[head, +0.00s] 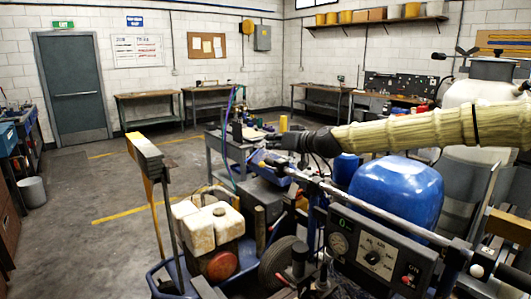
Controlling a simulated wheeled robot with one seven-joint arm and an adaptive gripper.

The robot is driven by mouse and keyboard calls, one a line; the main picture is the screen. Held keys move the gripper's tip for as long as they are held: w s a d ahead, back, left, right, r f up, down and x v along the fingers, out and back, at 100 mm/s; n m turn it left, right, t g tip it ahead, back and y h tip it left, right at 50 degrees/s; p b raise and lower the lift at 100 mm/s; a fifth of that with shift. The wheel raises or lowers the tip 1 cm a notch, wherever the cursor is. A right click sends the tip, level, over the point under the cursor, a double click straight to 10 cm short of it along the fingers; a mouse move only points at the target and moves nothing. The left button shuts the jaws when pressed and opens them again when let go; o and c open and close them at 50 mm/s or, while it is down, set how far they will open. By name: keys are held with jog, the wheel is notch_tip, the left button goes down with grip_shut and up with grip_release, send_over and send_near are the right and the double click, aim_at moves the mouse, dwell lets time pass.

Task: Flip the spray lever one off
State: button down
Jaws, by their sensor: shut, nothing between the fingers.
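The line striper fills the lower right of the head view, with a blue tank (397,190), a long grey handlebar (370,205) and a dark control panel (375,255) with a gauge and a dial. Upright dark levers (300,258) stand left of the panel; I cannot tell which is spray lever one or its position. My arm, in a beige sleeve, reaches in from the right. My gripper (272,142) is dark, shut and empty, above the striper's far left part. It appears apart from the levers.
A white and red engine (208,235) and a tall yellow-grey post (145,155) stand at the striper's left. A grey cart (230,155) with tools is behind. Workbenches (150,105) line the walls. The floor (90,245) at left is mostly clear.

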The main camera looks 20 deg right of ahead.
aim_at(268, 167)
jog(key=shift+w+a+f+p, duration=0.25)
jog(key=shift+a+f+p, duration=0.15)
jog(key=shift+f, duration=0.3)
jog(key=shift+w+a+f+p, duration=0.25)
jog(key=shift+f+p, duration=0.25)
jog(key=shift+f, duration=0.15)
jog(key=shift+w+a+f+p, duration=0.25)
jog(key=shift+a+f+p, duration=0.15)
jog(key=shift+f, duration=0.3)
jog(key=shift+d, duration=0.1)
